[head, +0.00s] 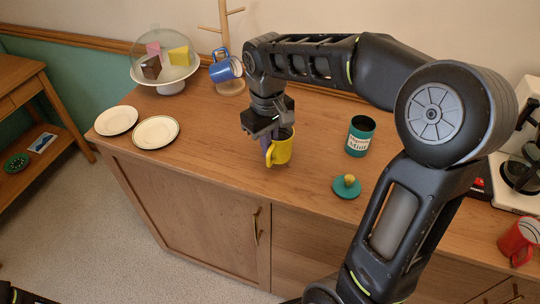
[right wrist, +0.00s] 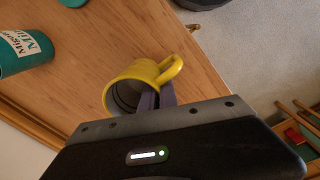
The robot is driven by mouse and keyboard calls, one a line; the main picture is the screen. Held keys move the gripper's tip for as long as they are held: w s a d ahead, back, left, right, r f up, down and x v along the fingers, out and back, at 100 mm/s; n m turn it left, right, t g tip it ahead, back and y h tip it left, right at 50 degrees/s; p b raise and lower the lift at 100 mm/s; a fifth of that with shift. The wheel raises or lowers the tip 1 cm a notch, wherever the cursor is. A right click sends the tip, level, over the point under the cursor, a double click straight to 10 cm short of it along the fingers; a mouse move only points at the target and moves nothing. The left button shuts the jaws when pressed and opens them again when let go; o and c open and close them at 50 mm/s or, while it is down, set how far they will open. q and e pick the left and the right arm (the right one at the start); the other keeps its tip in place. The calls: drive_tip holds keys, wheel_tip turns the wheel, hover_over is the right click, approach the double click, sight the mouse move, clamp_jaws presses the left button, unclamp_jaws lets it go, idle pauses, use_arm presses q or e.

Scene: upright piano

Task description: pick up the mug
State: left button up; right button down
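A yellow mug (head: 281,150) stands upright on the wooden cabinet top, near its front edge. It also shows in the right wrist view (right wrist: 120,86), with its handle (right wrist: 173,68) toward the upper right. My right gripper (head: 267,140) is at the mug from above, and its purple fingers (right wrist: 158,98) are down at the rim on the handle side. The gripper body hides part of the mug and the fingertips, so I cannot tell whether the fingers press on the wall. My left gripper is out of view.
A teal tin (head: 360,136) and its lid (head: 346,189) stand right of the mug. Two plates (head: 156,132) lie at the left. A blue mug (head: 222,70) hangs on a wooden stand beside a domed cake stand (head: 172,87). A red mug (head: 517,243) is far right.

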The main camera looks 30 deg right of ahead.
wheel_tip(320, 180, up, 6)
drive_tip(key=shift+r, duration=0.1)
drive_tip(key=shift+r, duration=0.1)
idle(1.4)
